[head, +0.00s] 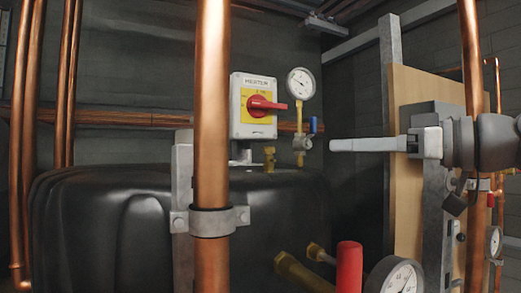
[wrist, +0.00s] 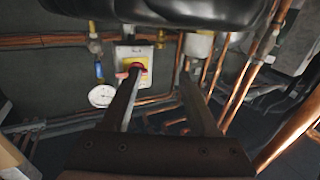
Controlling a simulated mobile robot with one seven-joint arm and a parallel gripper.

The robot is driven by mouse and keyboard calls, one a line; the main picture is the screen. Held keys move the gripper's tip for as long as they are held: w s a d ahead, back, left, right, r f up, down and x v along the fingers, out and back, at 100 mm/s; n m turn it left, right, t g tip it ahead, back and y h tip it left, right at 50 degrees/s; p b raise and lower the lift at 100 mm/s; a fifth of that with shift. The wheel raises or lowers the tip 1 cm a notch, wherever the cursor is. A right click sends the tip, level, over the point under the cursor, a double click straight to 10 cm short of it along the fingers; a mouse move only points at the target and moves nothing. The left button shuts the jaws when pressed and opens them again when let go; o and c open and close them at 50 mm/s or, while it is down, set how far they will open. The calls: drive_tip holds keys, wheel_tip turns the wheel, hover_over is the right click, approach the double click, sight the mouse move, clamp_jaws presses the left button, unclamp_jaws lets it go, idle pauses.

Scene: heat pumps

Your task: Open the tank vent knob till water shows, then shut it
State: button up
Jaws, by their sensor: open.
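The black tank (head: 100,220) fills the lower left of the head view; it also shows at the top of the wrist view (wrist: 170,10), which is upside down. A small brass fitting (head: 269,158) stands on the tank top below the heater switch; it looks like the vent knob. No water shows at it. My gripper (head: 335,145) is at the right of the head view, pointing left, apart from the fitting. In the wrist view my gripper (wrist: 158,82) is open, its two fingers apart with nothing held between them.
A heater switch box (head: 253,107) with a red handle is behind the tank. A pressure gauge (head: 301,83) and blue-handled valve (head: 313,125) stand right of it. A thick copper pipe (head: 211,110) rises in front of the tank. A red handle (head: 349,267) is low in front.

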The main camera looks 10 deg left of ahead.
sight(269, 148)
drive_tip(key=p+x, duration=0.3)
drive_tip(key=x, duration=1.4)
drive_tip(key=shift+r, duration=0.1)
clamp_jaws()
